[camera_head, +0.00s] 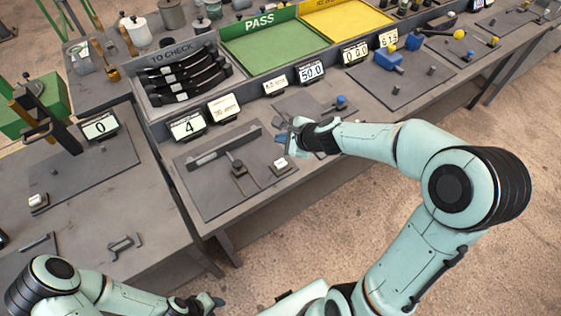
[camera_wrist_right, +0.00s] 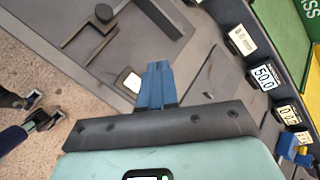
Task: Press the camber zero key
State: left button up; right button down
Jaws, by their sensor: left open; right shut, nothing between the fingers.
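A small white key (camera_head: 281,164) sits near the right front corner of the dark fixture plate (camera_head: 215,190); its lettering is too small to read. It also shows in the right wrist view as a pale square (camera_wrist_right: 132,82). A display (camera_head: 187,125) behind this plate reads 4. My right gripper (camera_head: 282,139) is shut and empty, its blue fingertips (camera_wrist_right: 155,68) above the plate, just beyond the key in the head view and beside it in the wrist view. My left gripper (camera_head: 212,302) is open, low in front of the bench.
A second white key (camera_head: 38,200) is on the left bench, whose display (camera_head: 100,126) reads 0. A raised bar (camera_head: 222,146) and a post (camera_head: 238,168) stand on the middle plate. A rack of dark leaf springs (camera_head: 187,84) and a green tray (camera_head: 262,45) are behind.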

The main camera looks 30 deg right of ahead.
jog(key=b, duration=0.6)
send_over(283, 164)
notch_tip(283, 164, down, 8)
jog(key=shift+s+a+f, duration=0.1)
pick_arm(q)
jog(key=s+f, duration=0.6)
jog(key=f, duration=0.3)
jog(key=shift+s+g+b, duration=0.2)
jog(key=shift+g+b, duration=0.2)
jog(key=shift+b, duration=0.05)
pick_arm(e)
jog(key=shift+f, duration=0.35)
pick_arm(q)
jog(key=shift+f, duration=0.1)
pick_arm(e)
jog(key=shift+f, duration=0.1)
pick_arm(q)
jog(key=shift+s+f+b, duration=0.2)
jog(key=shift+f+b, duration=0.1)
jog(key=shift+b, duration=0.1)
pick_arm(e)
jog(key=shift+f, duration=0.3)
